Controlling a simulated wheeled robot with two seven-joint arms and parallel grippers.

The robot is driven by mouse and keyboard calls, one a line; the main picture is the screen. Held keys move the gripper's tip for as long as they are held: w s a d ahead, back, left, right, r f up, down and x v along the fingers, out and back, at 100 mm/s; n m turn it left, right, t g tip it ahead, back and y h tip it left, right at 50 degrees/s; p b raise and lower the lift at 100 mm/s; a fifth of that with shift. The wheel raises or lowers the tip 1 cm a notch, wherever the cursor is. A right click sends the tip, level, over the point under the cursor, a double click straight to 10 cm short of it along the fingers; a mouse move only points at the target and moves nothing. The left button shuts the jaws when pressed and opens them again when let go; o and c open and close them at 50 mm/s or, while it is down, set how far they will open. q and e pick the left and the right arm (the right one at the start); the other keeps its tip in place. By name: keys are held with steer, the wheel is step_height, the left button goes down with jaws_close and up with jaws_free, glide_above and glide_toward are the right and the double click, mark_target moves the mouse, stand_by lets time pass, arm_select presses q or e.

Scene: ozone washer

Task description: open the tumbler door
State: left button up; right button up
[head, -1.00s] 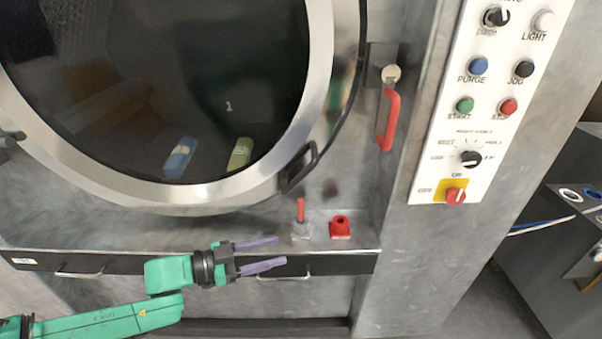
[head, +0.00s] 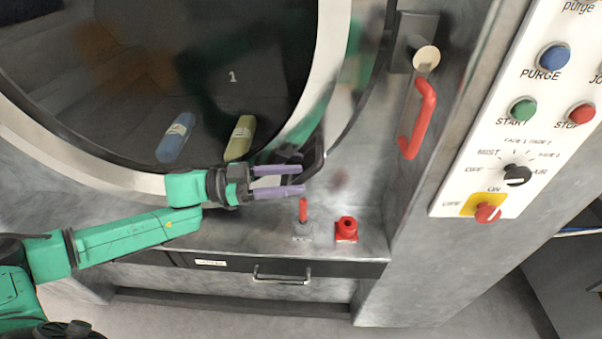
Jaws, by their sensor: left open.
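The tumbler door (head: 331,55) is a large round dark window with a pale metal ring, shut in the washer front. Its black handle (head: 317,158) sits at the lower right of the ring. My left gripper (head: 303,181) is open, its two purple fingers pointing right, just at the lower left of the handle. The fingers overlap the handle's lower part in the picture; I cannot tell whether they touch it. A red lever handle (head: 418,118) is on the frame to the right of the door. My right gripper is not in view.
A small red lever (head: 303,209) and a red block (head: 346,230) stand on the ledge below the door. A drawer handle (head: 282,278) is under the ledge. The control panel (head: 470,170) with buttons is at right. Blue (head: 175,138) and yellow-green (head: 240,138) items show behind the glass.

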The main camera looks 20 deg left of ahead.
arm_select(q)
steer(key=shift+w+d+r, duration=0.2)
steer(key=shift+w+d, duration=0.2)
steer(key=shift+d, duration=0.7)
steer(key=shift+s+d, duration=0.15)
steer(key=shift+f, duration=0.1)
jaws_close()
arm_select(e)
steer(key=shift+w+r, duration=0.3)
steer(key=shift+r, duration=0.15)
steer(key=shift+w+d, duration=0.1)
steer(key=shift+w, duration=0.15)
